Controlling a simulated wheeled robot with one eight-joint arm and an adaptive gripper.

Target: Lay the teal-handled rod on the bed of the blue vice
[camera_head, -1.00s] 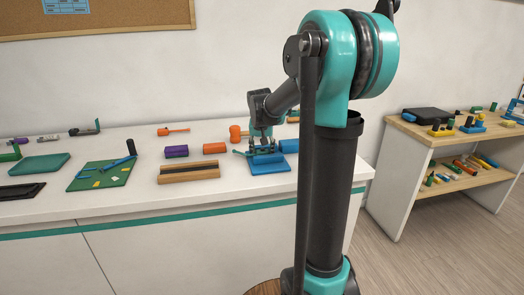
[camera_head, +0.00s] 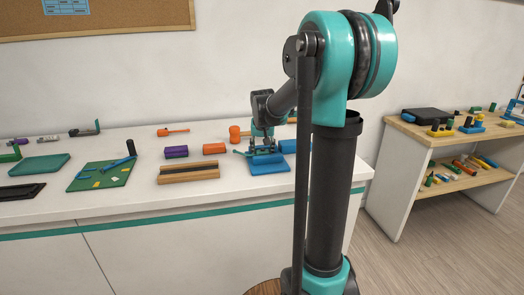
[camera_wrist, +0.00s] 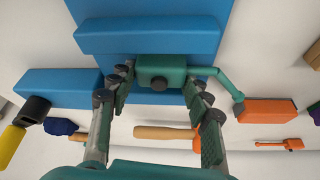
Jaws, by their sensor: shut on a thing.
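The blue vice (camera_head: 270,168) stands near the right end of the white bench. In the wrist view its blue bar (camera_wrist: 150,36) crosses the top, above a flat blue plate. My gripper (camera_wrist: 157,80) is shut on a teal piece (camera_wrist: 175,68) with a dark round knob facing the camera, which I take for the teal-handled rod. A teal arm bends off it to the right and ends in a dark tip; it also shows in the head view (camera_head: 240,152). The piece is over the vice's rear part. I cannot tell whether it touches the bed.
An orange block (camera_head: 214,148), a purple block (camera_head: 176,152) and a brown grooved block (camera_head: 188,172) lie to the left. A wooden-handled mallet (camera_wrist: 165,132) lies behind. The bench front edge is close.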

